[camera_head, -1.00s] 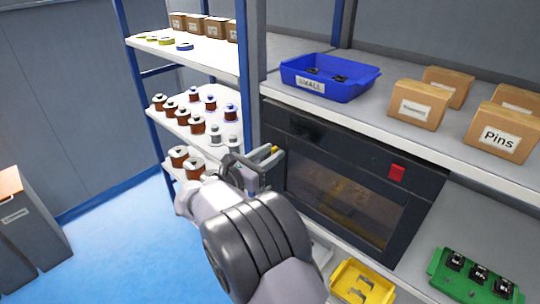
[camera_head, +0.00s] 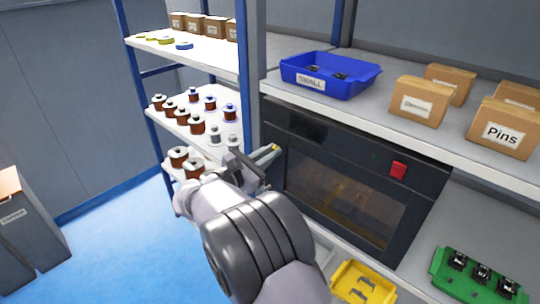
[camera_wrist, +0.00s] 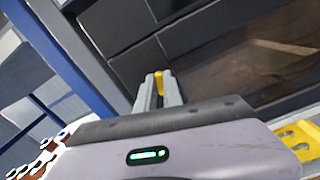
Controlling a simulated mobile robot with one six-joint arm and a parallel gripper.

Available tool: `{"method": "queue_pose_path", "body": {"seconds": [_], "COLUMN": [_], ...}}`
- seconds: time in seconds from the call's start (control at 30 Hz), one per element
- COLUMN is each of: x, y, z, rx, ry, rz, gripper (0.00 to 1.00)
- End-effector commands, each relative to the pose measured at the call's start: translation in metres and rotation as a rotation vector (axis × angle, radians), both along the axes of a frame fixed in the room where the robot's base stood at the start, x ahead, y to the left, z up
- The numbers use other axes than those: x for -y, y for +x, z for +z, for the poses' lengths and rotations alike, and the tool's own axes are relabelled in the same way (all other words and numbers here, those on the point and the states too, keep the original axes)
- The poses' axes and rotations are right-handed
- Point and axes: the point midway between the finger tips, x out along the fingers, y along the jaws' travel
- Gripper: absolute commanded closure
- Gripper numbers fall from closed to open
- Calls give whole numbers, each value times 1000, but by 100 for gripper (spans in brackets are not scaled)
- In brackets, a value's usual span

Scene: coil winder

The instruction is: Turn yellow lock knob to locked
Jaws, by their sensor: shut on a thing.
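The yellow lock knob (camera_head: 275,147) is at the upper left edge of the dark-fronted machine (camera_head: 345,170). Only a small part of it shows in the head view. In the wrist view the knob (camera_wrist: 158,80) sits between the two grey fingers of my gripper (camera_wrist: 158,92), which are shut on it. My gripper (camera_head: 266,160) also shows in the head view, reaching to the machine's left side. The fingers hide much of the knob, so its exact angle is hard to tell.
A red button (camera_head: 398,170) is on the machine's front. A blue shelf post (camera_head: 249,80) stands close left of my gripper. A blue bin (camera_head: 325,85) is on the shelf above. A yellow tray (camera_head: 362,283) and a green tray (camera_head: 480,277) lie below.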

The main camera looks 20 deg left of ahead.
Motion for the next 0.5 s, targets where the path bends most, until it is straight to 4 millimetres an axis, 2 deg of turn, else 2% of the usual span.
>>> {"method": "queue_pose_path", "body": {"seconds": [0.5], "x": [2], "y": [-1], "z": [-5], "rx": [187], "ry": [452], "rz": [0], "gripper": [100]}}
